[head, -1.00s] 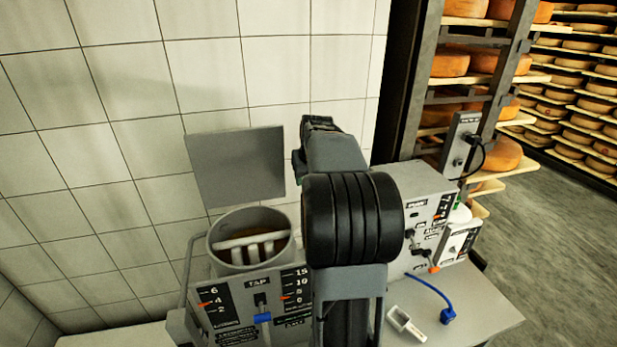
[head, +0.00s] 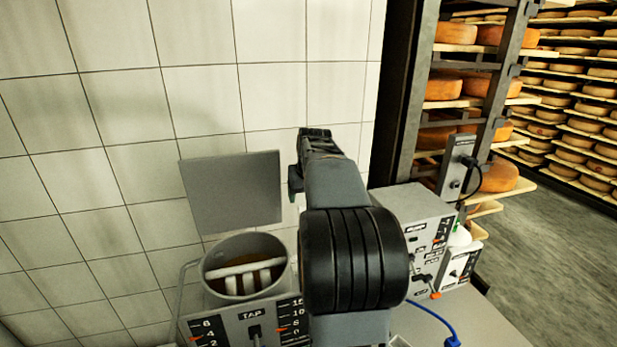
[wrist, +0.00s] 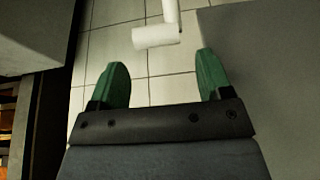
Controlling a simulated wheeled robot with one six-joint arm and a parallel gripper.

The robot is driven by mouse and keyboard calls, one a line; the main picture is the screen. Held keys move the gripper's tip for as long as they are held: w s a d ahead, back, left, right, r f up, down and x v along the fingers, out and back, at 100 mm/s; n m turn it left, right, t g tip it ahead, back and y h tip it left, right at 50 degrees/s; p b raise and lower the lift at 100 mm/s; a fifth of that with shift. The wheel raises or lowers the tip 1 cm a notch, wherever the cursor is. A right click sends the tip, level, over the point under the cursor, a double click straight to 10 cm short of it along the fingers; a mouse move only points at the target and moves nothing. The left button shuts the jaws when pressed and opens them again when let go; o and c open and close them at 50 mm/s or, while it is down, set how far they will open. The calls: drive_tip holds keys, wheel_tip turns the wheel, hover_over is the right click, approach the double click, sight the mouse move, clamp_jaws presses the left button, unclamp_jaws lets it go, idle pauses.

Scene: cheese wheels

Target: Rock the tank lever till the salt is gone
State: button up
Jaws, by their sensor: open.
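The round grey tank (head: 213,278) stands at the lower left in the head view, open at the top. White bars cross its mouth over a brownish inside. A panel marked TAP (head: 252,315) is on its front with a dark lever (head: 254,331), partly cut off. A white T-shaped handle (wrist: 157,37) shows in the wrist view, ahead of the fingers; I cannot tell whether it is the tank lever. My gripper (wrist: 160,64) is open, its green fingers apart with nothing between them. In the head view my arm hides most of it. No salt can be made out.
A grey plate (head: 232,193) stands behind the tank against the tiled wall. A control box (head: 412,207) with switches is right of my arm. A blue cable (head: 436,318) lies on the bench. Cheese racks (head: 480,90) stand at the right, with open floor beside them.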

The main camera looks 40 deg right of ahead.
drive_tip(key=v, duration=1)
drive_tip(key=shift+a+r, duration=0.1)
drive_tip(key=shift+c, duration=0.3)
idle(0.3)
